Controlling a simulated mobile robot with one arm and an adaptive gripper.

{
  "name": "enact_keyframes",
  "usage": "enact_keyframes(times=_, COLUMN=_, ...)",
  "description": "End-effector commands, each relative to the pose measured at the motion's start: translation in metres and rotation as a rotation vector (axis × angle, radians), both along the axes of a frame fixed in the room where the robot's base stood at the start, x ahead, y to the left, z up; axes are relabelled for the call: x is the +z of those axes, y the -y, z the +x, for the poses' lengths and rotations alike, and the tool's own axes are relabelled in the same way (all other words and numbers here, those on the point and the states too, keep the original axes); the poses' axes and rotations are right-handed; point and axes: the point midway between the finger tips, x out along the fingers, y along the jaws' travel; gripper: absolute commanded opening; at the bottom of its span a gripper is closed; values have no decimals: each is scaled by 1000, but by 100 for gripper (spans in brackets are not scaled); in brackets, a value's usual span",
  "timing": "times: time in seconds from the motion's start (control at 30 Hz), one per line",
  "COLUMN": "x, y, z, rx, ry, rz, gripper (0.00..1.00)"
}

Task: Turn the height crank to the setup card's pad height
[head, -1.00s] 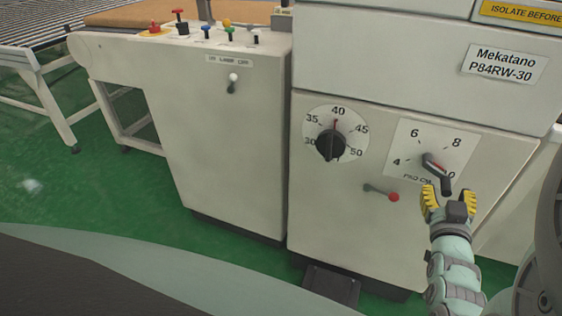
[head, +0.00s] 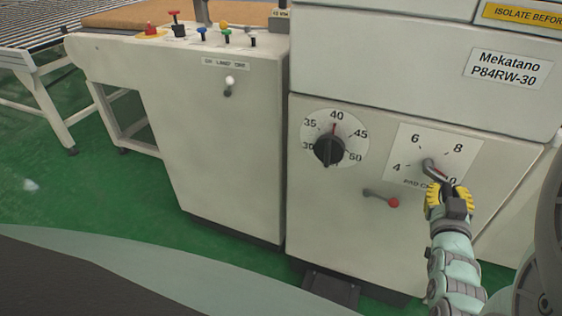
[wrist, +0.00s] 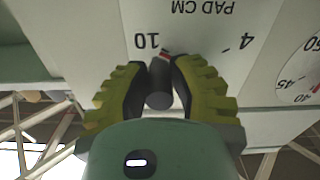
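The height crank (head: 434,169) is a dark grey arm on a white dial plate (head: 459,146) marked 4, 6, 8, 10 and PAD CM. Its arm points down and right, towards the 10. My gripper (head: 447,192) has yellow fingers at the crank's outer end. In the wrist view, the gripper (wrist: 160,80) is closed around the dark crank handle (wrist: 159,88), one finger on each side. A red mark shows just above the handle near the 10 in that view. I cannot make out a readable setup card.
Left of the crank is a black knob (head: 329,150) on a 30–50 dial, its red pointer near 40. A red-tipped lever (head: 392,202) sits below. Coloured levers (head: 228,35) stand on the left cabinet. Green floor (head: 120,200) is open at left.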

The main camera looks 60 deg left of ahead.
Motion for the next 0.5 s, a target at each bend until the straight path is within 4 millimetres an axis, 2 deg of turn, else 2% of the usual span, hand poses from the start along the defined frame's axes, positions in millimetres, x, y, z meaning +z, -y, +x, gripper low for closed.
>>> enact_keyframes(times=0.03, x=0, y=0, z=0, rx=1, ry=0, rz=0, gripper=13)
enact_keyframes(times=0.17, x=0, y=0, z=0, rx=0, ry=0, rz=0, gripper=0)
enact_keyframes(times=0.5, x=-5, y=0, z=0, rx=-2, ry=-22, rz=32, gripper=0)
